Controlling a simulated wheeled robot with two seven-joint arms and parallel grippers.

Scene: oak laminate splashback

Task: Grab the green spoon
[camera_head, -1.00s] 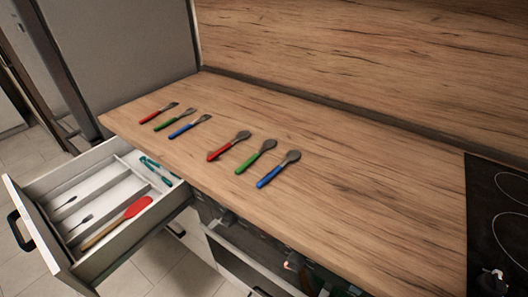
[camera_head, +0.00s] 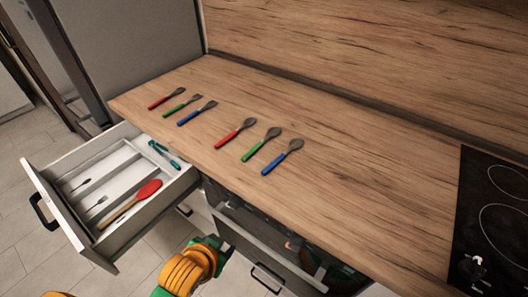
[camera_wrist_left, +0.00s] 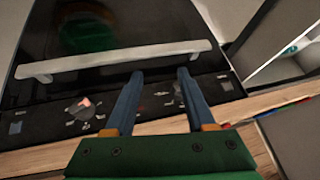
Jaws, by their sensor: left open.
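The green spoon (camera_head: 259,147) lies on the wooden counter in the head view, its green handle toward the front edge and its grey bowl toward the back. It lies between a red-handled spoon (camera_head: 232,135) and a blue-handled spoon (camera_head: 281,158), apart from both. My left gripper (camera_wrist_left: 156,76) is open and empty in the left wrist view, with its two fingers over the dark oven front. In the head view only part of my left arm shows at the bottom, below the counter. My right gripper is not in view.
Red, green and blue utensils (camera_head: 197,113) lie farther left on the counter (camera_head: 350,165). An open drawer (camera_head: 70,215) at left holds a red spatula (camera_head: 147,190), forks and teal tongs. A black hob (camera_head: 490,210) is at right. The oven handle (camera_wrist_left: 115,60) crosses the wrist view.

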